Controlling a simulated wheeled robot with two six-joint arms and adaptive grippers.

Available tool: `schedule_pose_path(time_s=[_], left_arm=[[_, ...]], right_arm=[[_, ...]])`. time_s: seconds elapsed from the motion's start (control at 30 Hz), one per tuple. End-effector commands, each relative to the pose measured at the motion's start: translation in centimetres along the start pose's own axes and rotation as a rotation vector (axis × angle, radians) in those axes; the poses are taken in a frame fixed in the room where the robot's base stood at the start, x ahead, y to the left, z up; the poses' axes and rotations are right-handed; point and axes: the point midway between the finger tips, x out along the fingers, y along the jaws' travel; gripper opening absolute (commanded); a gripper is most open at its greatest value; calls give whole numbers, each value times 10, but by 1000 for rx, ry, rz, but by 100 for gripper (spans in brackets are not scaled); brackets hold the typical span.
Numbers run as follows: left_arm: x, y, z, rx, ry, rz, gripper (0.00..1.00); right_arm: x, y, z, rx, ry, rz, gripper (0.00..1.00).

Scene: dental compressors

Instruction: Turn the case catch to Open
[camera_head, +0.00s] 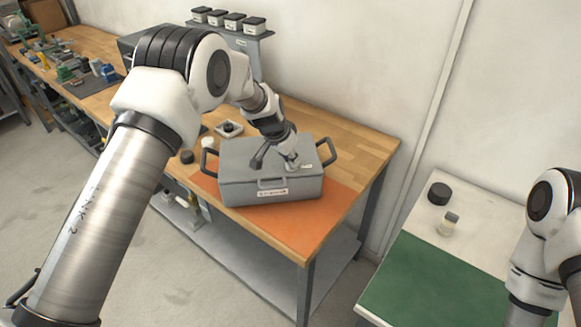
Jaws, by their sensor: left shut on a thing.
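The grey case (240,190) stands on an orange mat (335,205) on the wooden bench. It has a dark handle at each side, a grey front handle and a white label on its front. The lid is down. My left gripper (291,165) is over the right part of the lid, shut on the small case catch there. The gripper mostly hides the catch, so its turn position cannot be read. A small pale label (307,166) lies just right of the gripper. My right arm shows at the right edge; its gripper is outside the view.
A shelf with several lidded jars is on the wall. At right, a white table with a green mat (430,285) holds a black puck (438,194) and a jar (448,224).

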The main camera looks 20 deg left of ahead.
Motion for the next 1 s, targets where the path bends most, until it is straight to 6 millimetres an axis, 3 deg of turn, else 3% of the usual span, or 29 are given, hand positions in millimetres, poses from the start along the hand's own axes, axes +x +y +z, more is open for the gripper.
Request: schedule_pose_path(time_s=[0.03,0.33,0.7,1.0], left_arm=[[10,-1,4,38,4,15,0],[7,-2,2,303,2,124,0],[4,-3,1,559,-2,231,0],[3,-3,1,651,-5,270,0]], right_arm=[[21,0,0,0,0,0,41],[63,0,0,0,0,0,41],[80,1,0,0,0,0,41],[83,1,0,0,0,0,41]])
